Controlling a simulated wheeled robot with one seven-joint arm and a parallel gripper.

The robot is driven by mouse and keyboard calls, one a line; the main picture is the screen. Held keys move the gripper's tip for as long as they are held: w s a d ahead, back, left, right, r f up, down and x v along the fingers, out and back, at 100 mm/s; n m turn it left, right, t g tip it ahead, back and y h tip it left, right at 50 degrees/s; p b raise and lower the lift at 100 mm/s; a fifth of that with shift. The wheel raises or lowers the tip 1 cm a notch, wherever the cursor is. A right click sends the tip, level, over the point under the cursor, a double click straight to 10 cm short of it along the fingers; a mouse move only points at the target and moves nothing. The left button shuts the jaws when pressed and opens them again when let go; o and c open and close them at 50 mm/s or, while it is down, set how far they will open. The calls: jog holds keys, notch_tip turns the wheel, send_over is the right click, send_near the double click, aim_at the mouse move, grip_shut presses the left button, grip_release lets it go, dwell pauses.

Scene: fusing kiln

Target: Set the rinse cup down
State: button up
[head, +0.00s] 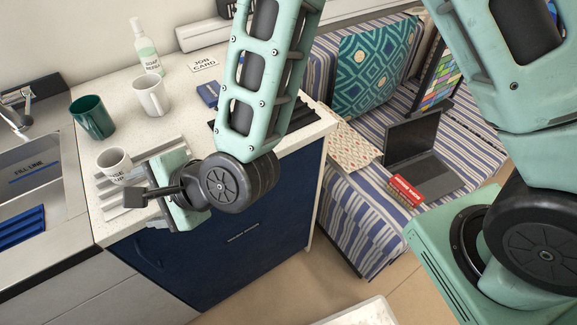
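The rinse cup (114,167) is a small white cup with dark lettering. It appears upright at the ribbed pale rack (107,214) on the counter's front left; whether its base touches the rack is unclear. My gripper (139,184) is at the cup's right and front side. One dark finger with a block-like tip shows just below and right of the cup. The other finger is not clearly visible, so I cannot tell whether the gripper is open or closed on the cup.
A green mug (92,118), a white mug (150,96) and a soap bottle (146,48) stand behind the cup. The sink (30,175) lies left. A job card (203,64) and blue box (208,94) lie farther back. The striped bench (362,215) is right.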

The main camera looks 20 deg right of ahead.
jog(key=s+d+r+n+g+h, duration=0.2)
jog(key=s+d+n+h, duration=0.1)
jog(key=d+n, duration=0.4)
jog(key=s+d+r+n+g+h, duration=0.2)
jog(key=d+n, duration=0.4)
jog(key=d, duration=0.4)
jog(key=s+d+r+n+g+h, duration=0.2)
jog(key=s+d+r+n+h, duration=0.2)
jog(key=s+d+n, duration=0.2)
jog(key=shift+d+r+n+h, duration=0.3)
jog(key=shift+d+n, duration=0.5)
jog(key=shift+d, duration=0.4)
